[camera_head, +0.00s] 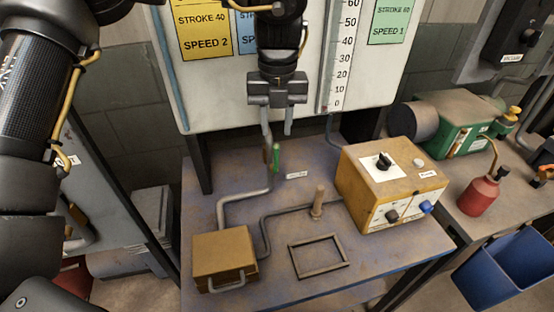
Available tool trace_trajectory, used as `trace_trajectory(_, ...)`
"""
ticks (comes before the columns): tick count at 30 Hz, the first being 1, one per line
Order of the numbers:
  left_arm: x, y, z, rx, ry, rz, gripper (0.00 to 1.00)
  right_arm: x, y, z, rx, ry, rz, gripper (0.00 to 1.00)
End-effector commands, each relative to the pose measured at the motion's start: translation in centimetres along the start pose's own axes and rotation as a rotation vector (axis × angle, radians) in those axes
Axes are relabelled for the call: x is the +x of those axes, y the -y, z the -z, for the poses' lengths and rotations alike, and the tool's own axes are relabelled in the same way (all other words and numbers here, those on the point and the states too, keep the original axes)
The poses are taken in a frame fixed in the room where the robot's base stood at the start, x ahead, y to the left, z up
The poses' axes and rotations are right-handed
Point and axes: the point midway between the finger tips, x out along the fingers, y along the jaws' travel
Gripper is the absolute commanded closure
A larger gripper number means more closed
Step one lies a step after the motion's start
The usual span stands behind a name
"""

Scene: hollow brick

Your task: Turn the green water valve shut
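The green water valve handle (276,158) stands upright on a grey pipe at the back of the workbench, below the white board. My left gripper (278,134) hangs fingers-down just above the handle. Its two fingers are apart with a visible gap, and nothing is held between them. The left finger comes down close to the valve body; I cannot tell whether it touches. My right gripper is not in view.
The blue bench (285,220) carries an ochre box (225,258), a wooden peg (318,203), a dark rectangular frame (318,254) and a yellow control box (385,180). A red oil can (482,194) and green machine (450,118) stand right. The white board (225,90) rises close behind the gripper.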

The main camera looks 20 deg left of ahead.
Motion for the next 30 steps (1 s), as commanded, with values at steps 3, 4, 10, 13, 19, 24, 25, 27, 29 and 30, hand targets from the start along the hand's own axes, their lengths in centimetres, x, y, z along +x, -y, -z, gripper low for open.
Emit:
trace_trajectory(3,1.7,0.0,0.1,0.002,-0.004,-0.003,0.68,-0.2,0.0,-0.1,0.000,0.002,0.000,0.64)
trace_trajectory(4,2.3,0.0,0.1,0.003,-0.004,-0.003,0.68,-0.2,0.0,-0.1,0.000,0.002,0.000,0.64)
trace_trajectory(10,6.0,0.1,0.1,0.005,-0.005,-0.003,0.68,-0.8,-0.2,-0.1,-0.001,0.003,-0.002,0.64)
trace_trajectory(13,7.7,0.1,0.2,0.006,-0.004,-0.002,0.68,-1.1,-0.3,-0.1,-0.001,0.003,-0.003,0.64)
trace_trajectory(19,9.7,0.2,0.1,0.005,-0.001,0.000,0.68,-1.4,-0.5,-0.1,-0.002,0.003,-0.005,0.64)
trace_trajectory(24,10.2,0.2,0.1,0.005,-0.001,0.001,0.68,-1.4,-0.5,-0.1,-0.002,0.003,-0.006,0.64)
trace_trajectory(25,10.2,0.2,0.1,0.005,-0.001,0.001,0.68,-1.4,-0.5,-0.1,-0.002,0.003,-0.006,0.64)
trace_trajectory(27,10.2,0.2,0.1,0.005,-0.001,0.001,0.68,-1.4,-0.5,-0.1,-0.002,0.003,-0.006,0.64)
trace_trajectory(29,10.2,0.2,0.1,0.005,-0.001,0.001,0.68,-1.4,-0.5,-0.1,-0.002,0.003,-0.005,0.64)
trace_trajectory(30,10.2,0.2,0.1,0.005,-0.001,0.001,0.69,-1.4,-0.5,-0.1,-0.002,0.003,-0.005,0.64)
